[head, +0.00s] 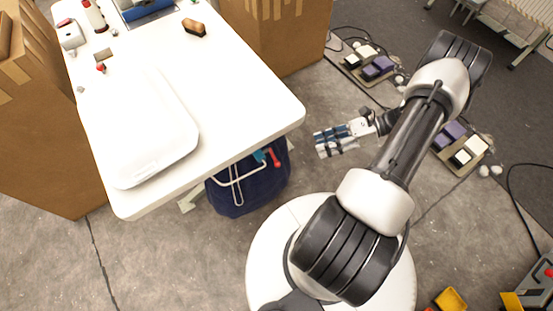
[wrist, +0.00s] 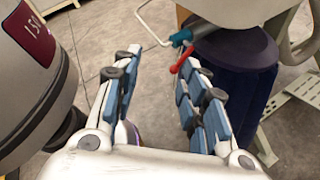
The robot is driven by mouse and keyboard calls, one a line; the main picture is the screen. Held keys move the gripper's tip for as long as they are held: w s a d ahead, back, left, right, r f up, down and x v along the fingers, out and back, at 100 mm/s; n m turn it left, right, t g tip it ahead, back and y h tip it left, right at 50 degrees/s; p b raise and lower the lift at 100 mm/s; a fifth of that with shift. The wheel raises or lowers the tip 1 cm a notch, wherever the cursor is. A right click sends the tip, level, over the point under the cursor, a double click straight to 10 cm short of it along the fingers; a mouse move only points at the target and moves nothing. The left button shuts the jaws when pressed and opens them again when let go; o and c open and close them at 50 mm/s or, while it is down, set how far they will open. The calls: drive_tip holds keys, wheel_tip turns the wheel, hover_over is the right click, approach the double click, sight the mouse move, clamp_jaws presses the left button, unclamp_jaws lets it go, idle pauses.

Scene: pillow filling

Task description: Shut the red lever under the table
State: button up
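The red lever (head: 273,157) sits below the table's near right edge, beside a teal fitting (head: 260,156) and above a dark blue bag-like container (head: 250,188). In the wrist view the red lever (wrist: 183,60) hangs at a slant from the teal fitting (wrist: 181,37), just beyond the right finger's tip. My gripper (head: 318,143) is to the right of the lever, with a gap between them in the head view. In the wrist view my gripper (wrist: 165,62) has its two blue-padded fingers spread apart with only floor between them.
The white table (head: 240,90) carries a white pillow-like object (head: 150,130) and a brown brush (head: 195,27). A white wire frame (head: 236,180) hangs beside the teal fitting. Cardboard boxes (head: 45,130) stand by the table. Floor between gripper and table is clear.

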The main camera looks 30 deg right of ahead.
sight(278, 164)
drive_tip(key=s+a+f+m+t+h, duration=0.1)
drive_tip(key=s+f+m+t, duration=0.3)
drive_tip(key=f, duration=0.3)
drive_tip(key=s+a+f+m+t, duration=0.1)
drive_tip(key=s+f+m+t, duration=0.1)
drive_tip(key=f+m+t, duration=0.4)
drive_tip(key=shift+g, duration=0.7)
drive_tip(key=x, duration=0.5)
drive_tip(key=f+x, duration=0.1)
drive_tip(key=x, duration=1.1)
drive_tip(key=shift+w+d+f+p, duration=0.15)
drive_tip(key=shift+w+f+p, duration=0.05)
drive_tip(key=shift+p, duration=0.15)
clamp_jaws()
